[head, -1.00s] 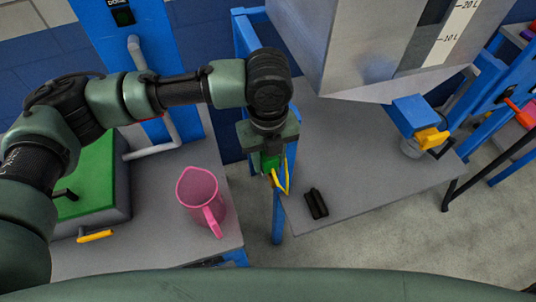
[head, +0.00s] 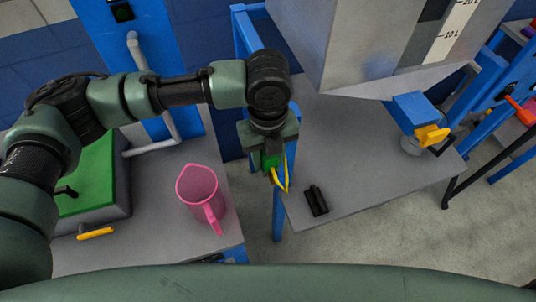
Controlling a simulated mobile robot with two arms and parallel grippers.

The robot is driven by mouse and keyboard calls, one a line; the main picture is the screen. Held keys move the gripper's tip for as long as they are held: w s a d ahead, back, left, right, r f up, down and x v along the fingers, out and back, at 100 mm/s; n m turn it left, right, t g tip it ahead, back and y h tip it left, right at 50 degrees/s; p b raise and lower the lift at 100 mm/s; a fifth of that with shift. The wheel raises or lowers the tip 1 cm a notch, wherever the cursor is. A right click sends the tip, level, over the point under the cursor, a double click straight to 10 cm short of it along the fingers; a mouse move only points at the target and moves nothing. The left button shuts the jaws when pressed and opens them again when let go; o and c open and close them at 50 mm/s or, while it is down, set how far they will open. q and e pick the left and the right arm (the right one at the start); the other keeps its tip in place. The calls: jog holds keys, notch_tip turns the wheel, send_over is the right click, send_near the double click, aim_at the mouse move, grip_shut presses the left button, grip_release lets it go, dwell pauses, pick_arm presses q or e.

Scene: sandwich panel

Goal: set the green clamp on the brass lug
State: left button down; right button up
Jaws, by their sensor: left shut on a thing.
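My left gripper (head: 268,150) reaches in from the left and points down near the gap between the two grey benches. It is shut on the green clamp (head: 269,162), which has a yellow cable (head: 284,178) looping from it. The gripper hides part of the clamp. The clamp hangs in front of a blue frame post and touches no surface that I can make out. I cannot make out a brass lug in this view. My right gripper is not in view.
A pink jug (head: 200,192) stands on the left bench, beside a green-topped box (head: 90,180) with a yellow handle. A black object (head: 316,200) lies on the right bench (head: 350,150). A grey hopper (head: 370,50) with a yellow-handled valve (head: 432,135) overhangs that bench.

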pick_arm(q)
jog(key=shift+f, duration=0.1)
jog(key=c, duration=0.9)
grip_release()
jog(key=shift+o, duration=0.2)
notch_tip(320, 180, up, 8)
jog(key=shift+f+b, duration=0.1)
jog(key=shift+b, duration=0.65)
